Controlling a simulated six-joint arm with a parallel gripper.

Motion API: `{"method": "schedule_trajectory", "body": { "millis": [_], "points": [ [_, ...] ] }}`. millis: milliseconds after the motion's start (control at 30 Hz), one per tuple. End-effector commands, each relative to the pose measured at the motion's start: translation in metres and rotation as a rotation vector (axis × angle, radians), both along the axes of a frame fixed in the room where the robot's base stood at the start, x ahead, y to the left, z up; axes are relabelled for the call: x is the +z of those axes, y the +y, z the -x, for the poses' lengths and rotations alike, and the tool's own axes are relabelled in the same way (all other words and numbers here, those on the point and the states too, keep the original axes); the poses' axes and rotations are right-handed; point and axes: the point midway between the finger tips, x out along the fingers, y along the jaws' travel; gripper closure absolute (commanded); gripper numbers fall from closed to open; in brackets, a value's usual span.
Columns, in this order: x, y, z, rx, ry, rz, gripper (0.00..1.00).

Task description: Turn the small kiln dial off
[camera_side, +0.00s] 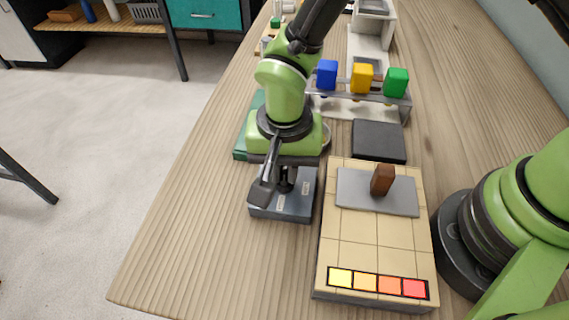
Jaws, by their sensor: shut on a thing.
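The small kiln dial (286,180) is a dark knob on a low grey-blue box (298,208) with pale labels on its top. My gripper (282,184) points down over this box, its dark fingers shut on the dial. The fingers and wrist hide most of the knob, so I cannot tell which label it points to.
Right of the box is a tan tiled slab (362,245) with a grey plate, a brown upright handle (382,180) and a yellow-to-red strip (377,284). Behind stand a dark pad (378,141) and a rack with blue, yellow and green blocks (362,79). The table's front left is clear.

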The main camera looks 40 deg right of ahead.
Motion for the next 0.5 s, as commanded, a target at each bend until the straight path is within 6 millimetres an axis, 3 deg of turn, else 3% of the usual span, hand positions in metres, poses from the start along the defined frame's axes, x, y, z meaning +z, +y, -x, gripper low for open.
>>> {"method": "schedule_trajectory", "body": {
  "millis": [500],
  "points": [
    [0.0005, 0.0004, -0.0003, 0.457, -0.001, -0.001, 1.0]
  ]
}}
